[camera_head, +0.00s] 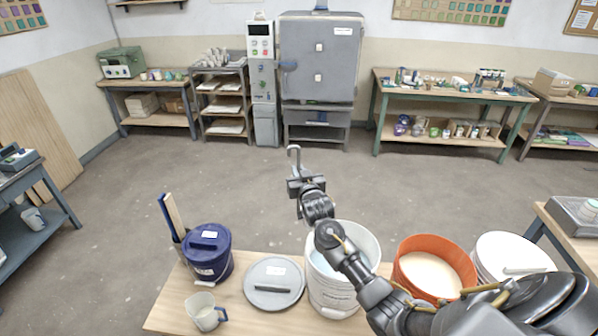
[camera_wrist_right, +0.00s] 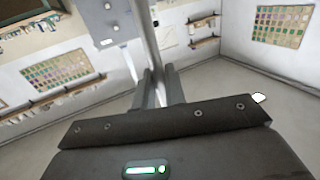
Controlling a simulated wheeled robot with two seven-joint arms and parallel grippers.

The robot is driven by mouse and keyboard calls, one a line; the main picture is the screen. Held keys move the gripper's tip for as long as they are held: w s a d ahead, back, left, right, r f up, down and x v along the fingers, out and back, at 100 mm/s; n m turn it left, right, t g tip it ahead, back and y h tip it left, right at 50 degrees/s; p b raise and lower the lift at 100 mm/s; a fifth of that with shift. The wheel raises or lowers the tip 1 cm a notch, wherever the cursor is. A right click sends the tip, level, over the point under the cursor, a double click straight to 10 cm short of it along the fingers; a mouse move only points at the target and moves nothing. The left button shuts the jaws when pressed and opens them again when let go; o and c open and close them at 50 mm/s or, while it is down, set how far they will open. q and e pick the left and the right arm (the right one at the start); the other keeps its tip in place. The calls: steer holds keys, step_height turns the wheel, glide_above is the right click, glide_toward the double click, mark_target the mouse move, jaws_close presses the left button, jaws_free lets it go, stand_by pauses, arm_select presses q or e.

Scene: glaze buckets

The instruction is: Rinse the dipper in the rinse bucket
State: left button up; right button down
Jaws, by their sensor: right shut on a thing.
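My right gripper (camera_head: 298,184) is raised over the far side of the white bucket. It is shut on the dipper (camera_head: 293,154), whose grey hooked end sticks up above the jaws. In the right wrist view the jaws (camera_wrist_right: 158,88) close around the dipper's metal handle (camera_wrist_right: 147,40). The dipper's lower end is hidden behind my gripper and arm, so I cannot tell whether it is in a bucket. The white bucket with pale blue water (camera_head: 325,298), seemingly the rinse bucket, stands on the wooden table, partly covered by my arm. My left gripper is out of view.
On the wooden table (camera_head: 235,312) are a lidded dark blue bucket (camera_head: 208,262), a grey lid (camera_head: 258,294), a jug (camera_head: 201,312), an orange bucket of cream glaze (camera_head: 408,285) and another white bucket (camera_head: 497,245). Sticks stand behind the blue bucket. Open floor lies beyond.

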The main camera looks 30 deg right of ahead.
steer(key=s+d+f+m+t+h+b, duration=0.1)
steer(key=s+d+f+m+t+b, duration=0.1)
steer(key=s+b, duration=0.4)
steer(key=d+m+b, duration=0.1)
steer(key=b, duration=0.2)
steer(key=shift+s+d+f+t, duration=0.15)
steer(key=shift+s+f+t, duration=0.05)
steer(key=shift+t, duration=0.2)
stand_by(0.4)
